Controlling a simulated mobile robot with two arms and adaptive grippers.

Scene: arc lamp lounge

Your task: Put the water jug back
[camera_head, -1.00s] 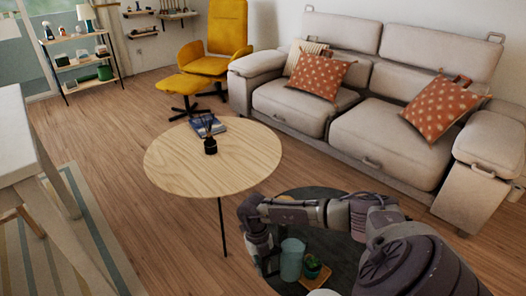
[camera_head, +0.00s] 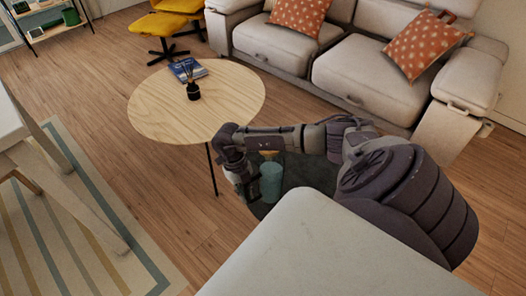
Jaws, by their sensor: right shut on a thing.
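The water jug (camera_head: 271,184) is a teal, upright cylinder at the low dark round table (camera_head: 308,174), near the middle of the head view. My right gripper (camera_head: 250,184) comes down at the jug's left side and is shut on it. The fingers are small and dark here, and their exact hold on the jug is hard to make out. I cannot tell whether the jug's base touches the dark table. My left gripper is not in view.
A round wooden table (camera_head: 165,112) stands beyond, bearing a dark reed diffuser (camera_head: 193,91) and a blue book (camera_head: 188,70). A light sofa (camera_head: 362,84) is behind the dark table. A white table (camera_head: 22,145) stands at the left. Wooden floor (camera_head: 95,95) lies open between them.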

